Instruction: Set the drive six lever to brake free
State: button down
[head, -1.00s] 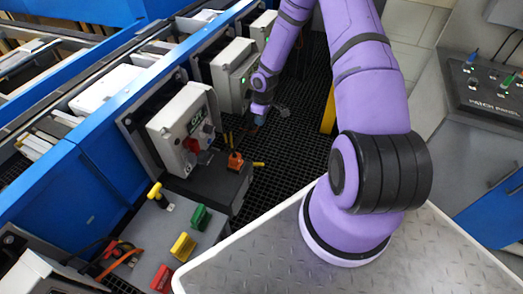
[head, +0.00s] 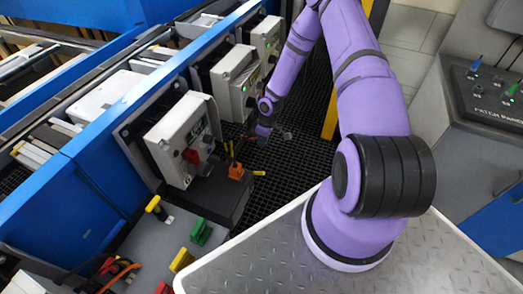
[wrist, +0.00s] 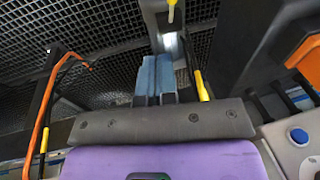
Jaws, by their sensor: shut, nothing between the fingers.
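My gripper (wrist: 155,72) is shut and empty, its blue finger pads together, above the dark grating in the wrist view. In the head view my gripper (head: 262,131) is low beside the row of grey control boxes. A grey bar with a yellow end (wrist: 172,12) is just beyond the fingertips in the wrist view. A yellow rod (wrist: 202,85) stands close right of the fingers; contact is unclear. I cannot tell which part is the drive six lever; no such label is readable. The nearest control box (head: 168,137) has a red handle (head: 191,157).
An orange block (head: 236,171) sits on a dark housing (head: 215,198); orange also shows at right in the wrist view (wrist: 309,60). Blue conveyor frame (head: 75,180) runs alongside. Grating (head: 290,165) lies open below.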

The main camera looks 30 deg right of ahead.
jog(key=s+x, duration=0.2)
jog(key=x, duration=1)
jog(key=shift+s+a, duration=0.15)
jog(key=shift+s, duration=0.1)
notch_tip(320, 180, down, 5)
jog(key=s+d+t+y, duration=0.1)
jog(key=s+t+y, duration=0.1)
jog(key=t+y, duration=0.1)
jog(key=shift+s+d+n+t, duration=0.3)
jog(key=shift+s+d+t, duration=0.1)
jog(key=shift+t, duration=0.3)
jog(key=shift+r, duration=0.7)
